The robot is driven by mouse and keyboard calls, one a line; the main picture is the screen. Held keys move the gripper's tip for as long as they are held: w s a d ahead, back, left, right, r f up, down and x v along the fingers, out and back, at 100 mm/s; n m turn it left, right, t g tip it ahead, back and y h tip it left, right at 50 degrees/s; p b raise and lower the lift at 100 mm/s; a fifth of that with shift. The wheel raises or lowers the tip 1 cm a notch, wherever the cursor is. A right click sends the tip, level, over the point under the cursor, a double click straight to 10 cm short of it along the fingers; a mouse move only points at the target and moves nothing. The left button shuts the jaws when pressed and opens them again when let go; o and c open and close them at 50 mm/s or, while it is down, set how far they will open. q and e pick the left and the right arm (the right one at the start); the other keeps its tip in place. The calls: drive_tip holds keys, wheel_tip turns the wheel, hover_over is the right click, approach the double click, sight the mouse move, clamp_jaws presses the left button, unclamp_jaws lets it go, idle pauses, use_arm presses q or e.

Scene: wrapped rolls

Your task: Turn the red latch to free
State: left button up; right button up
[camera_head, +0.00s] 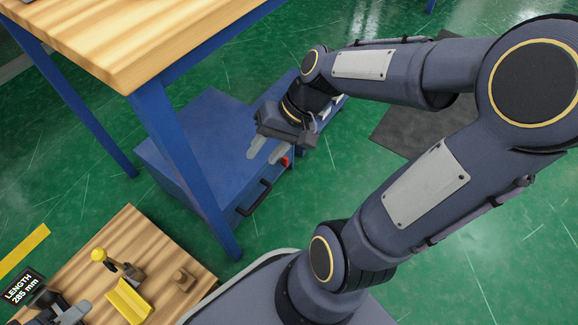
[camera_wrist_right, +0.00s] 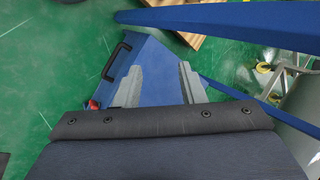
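The red latch (camera_head: 285,162) is a small red part on the low blue cabinet (camera_head: 215,110), near its black handle (camera_head: 254,198). In the right wrist view a bit of the red latch (camera_wrist_right: 92,104) shows left of the fingers, partly hidden by my gripper. My right gripper (camera_head: 264,150) is above the cabinet, beside the latch, its pale fingers pointing left. The right wrist view shows its two fingers (camera_wrist_right: 160,85) apart with nothing between them. Dark and grey parts at the bottom left of the head view may be my left gripper; its opening is unclear.
A wooden table (camera_head: 130,40) with blue legs stands over and beside the cabinet; one leg passes in front of it. A wooden bench (camera_head: 160,250) with a yellow block (camera_head: 129,300) and a length display (camera_head: 22,289) is at lower left.

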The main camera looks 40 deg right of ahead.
drive_tip(key=w+d+f+m+y, duration=0.4)
drive_tip(key=w+f+m, duration=0.1)
drive_tip(key=w+f, duration=0.15)
drive_tip(key=m+t+h, duration=0.5)
drive_tip(key=m+t, duration=1)
drive_tip(key=m, duration=0.7)
approach(288, 162)
drive_tip(key=w, duration=0.2)
drive_tip(key=b+x, duration=0.1)
drive_tip(key=x, duration=0.3)
drive_tip(key=b+x, duration=0.1)
drive_tip(key=x, duration=0.2)
drive_tip(key=shift+w+a+f, duration=0.25)
drive_tip(key=shift+w+a, duration=0.05)
drive_tip(key=shift+a, duration=0.05)
clamp_jaws()
